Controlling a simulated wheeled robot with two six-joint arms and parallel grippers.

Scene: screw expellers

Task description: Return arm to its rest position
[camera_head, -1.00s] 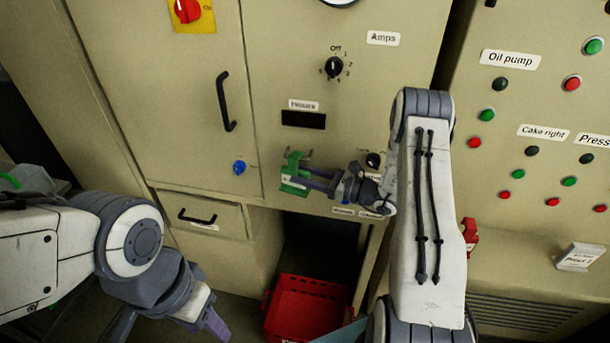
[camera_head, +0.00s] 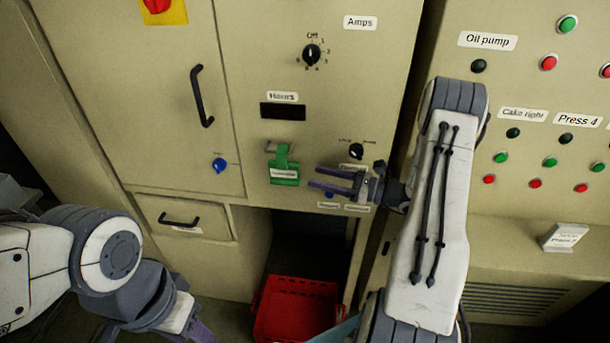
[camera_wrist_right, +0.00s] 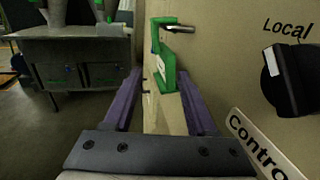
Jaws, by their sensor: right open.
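My right gripper (camera_head: 336,180) is open and empty in front of the cabinet, its fingers pointing left. A green bracket (camera_head: 284,168) with a white label is fixed to the cabinet face, left of the fingertips and apart from them. In the right wrist view the two purple fingers (camera_wrist_right: 156,100) are spread, with the green bracket (camera_wrist_right: 168,68) beyond them. My left gripper (camera_head: 200,334) is at the lower left edge, mostly cut off, so its jaws cannot be judged.
The beige cabinet has a black selector knob (camera_head: 356,151) just above the right gripper, a drawer (camera_head: 185,217) and a blue knob (camera_head: 219,165). A red crate (camera_head: 296,308) stands on the floor below. A button panel (camera_head: 540,150) is at right.

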